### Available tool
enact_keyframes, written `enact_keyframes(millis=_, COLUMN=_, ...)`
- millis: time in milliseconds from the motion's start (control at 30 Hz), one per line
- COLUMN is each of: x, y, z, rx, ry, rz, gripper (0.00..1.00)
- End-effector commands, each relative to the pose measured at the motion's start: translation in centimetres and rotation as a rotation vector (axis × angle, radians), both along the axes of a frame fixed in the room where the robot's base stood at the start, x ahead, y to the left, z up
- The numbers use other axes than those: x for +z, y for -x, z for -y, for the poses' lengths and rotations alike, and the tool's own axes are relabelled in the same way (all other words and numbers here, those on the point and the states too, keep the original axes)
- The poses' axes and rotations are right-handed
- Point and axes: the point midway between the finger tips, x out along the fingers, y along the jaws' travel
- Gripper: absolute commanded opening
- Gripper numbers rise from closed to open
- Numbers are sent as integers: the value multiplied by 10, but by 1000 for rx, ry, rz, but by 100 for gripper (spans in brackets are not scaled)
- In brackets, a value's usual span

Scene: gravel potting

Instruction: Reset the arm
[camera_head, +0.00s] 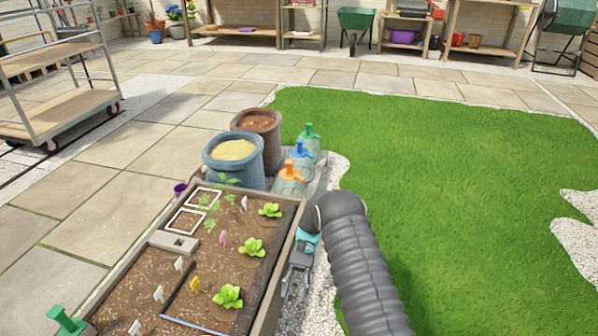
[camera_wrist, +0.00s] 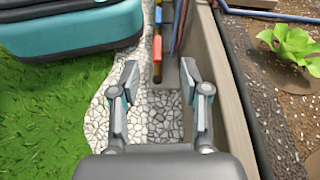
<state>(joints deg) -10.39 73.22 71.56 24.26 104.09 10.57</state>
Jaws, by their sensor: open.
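My gripper (camera_head: 297,272) hangs beside the right side wall of the raised planter bed (camera_head: 284,262), partly hidden by my grey arm. In the wrist view my gripper (camera_wrist: 160,75) is open, its two grey fingers spread apart with nothing between them. Below it is a strip of pale gravel (camera_wrist: 120,118) along the planter wall (camera_wrist: 232,90).
The bed holds leafy plants (camera_head: 252,248), small markers and white frames (camera_head: 186,221). Beyond stand a blue-grey pot (camera_head: 213,170) of yellow material, a brown pot (camera_head: 244,117) and several coloured-top containers (camera_head: 290,182). Lawn (camera_head: 460,200) lies open to the right; a cart (camera_head: 62,105) stands left.

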Motion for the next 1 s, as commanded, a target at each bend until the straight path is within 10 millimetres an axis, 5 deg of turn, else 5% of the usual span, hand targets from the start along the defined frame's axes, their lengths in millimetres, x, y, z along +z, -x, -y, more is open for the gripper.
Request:
enact_keyframes(millis=467, x=142, y=-17, z=28, rx=2, ry=18, rz=322, gripper=46)
enact_keyframes(millis=1000, x=280, y=9, z=67, rx=11, ry=50, rz=683, gripper=46)
